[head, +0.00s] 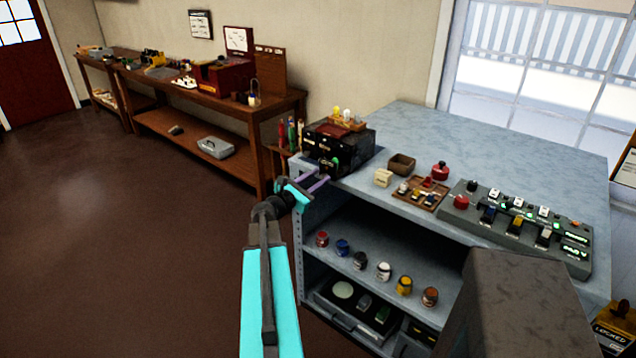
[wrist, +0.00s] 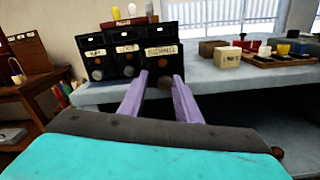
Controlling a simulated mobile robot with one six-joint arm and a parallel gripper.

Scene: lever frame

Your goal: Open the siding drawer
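A black cabinet (head: 340,146) with several drawers stands at the left end of the grey bench top. The wrist view shows its front with three labelled drawer faces side by side: left (wrist: 96,57), middle (wrist: 127,58) and right (wrist: 160,50). Each has a round knob low on its front. The label lettering is too small to read surely, so I cannot tell which is the siding drawer. All three faces look flush. My gripper (wrist: 162,76) has its purple fingers apart and empty, pointing at the right drawer, with its dark knob (wrist: 165,82) showing between the tips. Contact is unclear.
The bench top (head: 420,130) carries a small brown box (head: 401,164), a cream block (head: 382,178), a wooden tray (head: 419,194) and a lever panel (head: 520,228). Paint jars (head: 383,271) stand on the shelf below. Floor to the left is clear.

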